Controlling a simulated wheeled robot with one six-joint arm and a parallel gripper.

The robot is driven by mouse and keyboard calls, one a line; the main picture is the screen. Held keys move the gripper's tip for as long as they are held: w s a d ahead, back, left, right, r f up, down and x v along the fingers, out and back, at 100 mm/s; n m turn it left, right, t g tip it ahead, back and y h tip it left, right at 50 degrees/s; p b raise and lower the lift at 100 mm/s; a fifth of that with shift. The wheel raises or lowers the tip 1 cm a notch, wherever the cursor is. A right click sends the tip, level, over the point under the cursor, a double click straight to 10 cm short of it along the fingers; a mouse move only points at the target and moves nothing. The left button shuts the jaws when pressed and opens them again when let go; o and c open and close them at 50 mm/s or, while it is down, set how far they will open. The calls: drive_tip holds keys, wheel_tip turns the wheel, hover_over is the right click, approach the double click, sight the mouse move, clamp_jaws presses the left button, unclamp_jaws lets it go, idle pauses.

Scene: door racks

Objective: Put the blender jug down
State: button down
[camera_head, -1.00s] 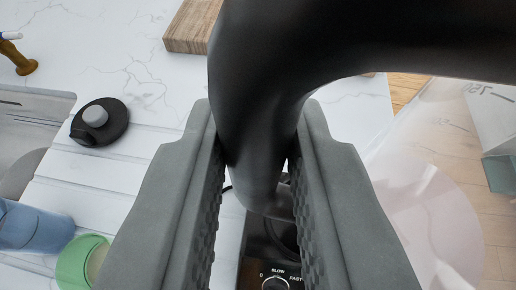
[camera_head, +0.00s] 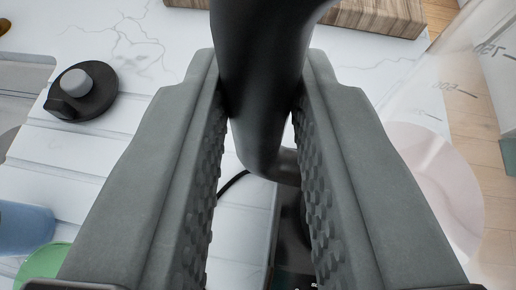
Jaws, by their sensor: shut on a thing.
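My gripper (camera_head: 262,80) is shut on the black curved handle of the blender jug (camera_head: 263,50), with a textured finger on each side. The jug's clear body, with measuring marks (camera_head: 462,85), fills the right side of the view and the counter and floor show through it. Its lower end is hard to make out. The black blender base (camera_head: 291,240) shows low in the picture between and beneath the fingers, mostly hidden by them. I cannot tell whether the jug touches anything below.
A black lid with a grey knob (camera_head: 82,95) lies on the white marble counter (camera_head: 130,60) at left. A blue cup (camera_head: 25,228) and a green cup (camera_head: 42,262) stand at lower left. A wooden board (camera_head: 380,14) lies at the top. Wooden floor (camera_head: 470,120) shows at right.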

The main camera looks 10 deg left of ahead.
drive_tip(key=shift+f, duration=1.2)
drive_tip(key=c, duration=1.3)
unclamp_jaws()
drive_tip(key=shift+f, duration=0.1)
drive_tip(key=v, duration=1.2)
drive_tip(key=shift+d, duration=0.1)
drive_tip(key=s+d+f+m+t+h, duration=0.1)
drive_tip(key=s+d+f+t, duration=0.1)
drive_tip(key=s, duration=1.1)
drive_tip(key=s+d+f+m+t, duration=0.1)
drive_tip(key=s+d+f, duration=0.4)
drive_tip(key=s, duration=0.8)
drive_tip(key=shift+d+f+t+h, duration=0.2)
drive_tip(key=shift+d+t+h, duration=0.2)
drive_tip(key=shift+d+t, duration=0.25)
